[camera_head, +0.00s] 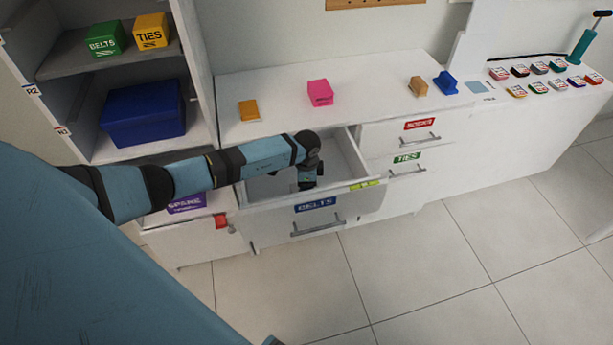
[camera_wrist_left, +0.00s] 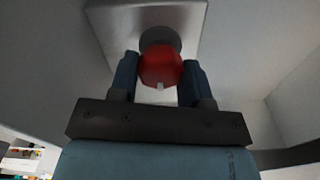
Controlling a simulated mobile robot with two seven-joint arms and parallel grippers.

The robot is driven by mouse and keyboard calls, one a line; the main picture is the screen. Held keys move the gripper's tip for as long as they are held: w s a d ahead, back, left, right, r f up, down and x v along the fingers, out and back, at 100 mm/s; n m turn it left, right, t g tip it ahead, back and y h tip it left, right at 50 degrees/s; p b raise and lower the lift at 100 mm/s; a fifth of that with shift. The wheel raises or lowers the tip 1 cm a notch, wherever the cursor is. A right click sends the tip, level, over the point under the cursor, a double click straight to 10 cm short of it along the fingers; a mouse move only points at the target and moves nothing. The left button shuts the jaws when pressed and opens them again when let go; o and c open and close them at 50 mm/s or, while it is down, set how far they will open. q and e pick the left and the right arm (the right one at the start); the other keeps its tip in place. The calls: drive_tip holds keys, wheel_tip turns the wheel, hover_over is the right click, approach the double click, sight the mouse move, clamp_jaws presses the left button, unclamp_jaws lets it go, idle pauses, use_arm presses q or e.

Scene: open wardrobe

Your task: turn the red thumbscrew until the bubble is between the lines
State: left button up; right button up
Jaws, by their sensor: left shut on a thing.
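The red thumbscrew (camera_wrist_left: 160,66) sits on a grey round base on a pale plate in the left wrist view. My left gripper (camera_wrist_left: 160,80) is shut on it, one finger on each side. In the head view my left gripper (camera_head: 307,184) reaches down into the open BELTS drawer (camera_head: 280,212), and the thumbscrew is hidden there. A yellow-green level vial (camera_head: 364,185) lies on the drawer's front rim at the right. Its bubble and lines are too small to tell. My right gripper is not in view.
The countertop (camera_head: 290,90) above holds an orange block (camera_head: 249,110), a pink box (camera_head: 320,93), and small brown and blue items. A shelf unit with a blue bin (camera_head: 143,113) stands at left. Drawer walls surround my left gripper closely. The tiled floor in front is clear.

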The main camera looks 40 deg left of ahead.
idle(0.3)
use_arm(q)
drive_tip(key=o, duration=0.8)
drive_tip(key=shift+o, duration=0.6)
drive_tip(key=shift+r, duration=0.1)
wheel_tip(320, 180, up, 14)
drive_tip(key=shift+p, duration=0.4)
drive_tip(key=shift+f, duration=0.2)
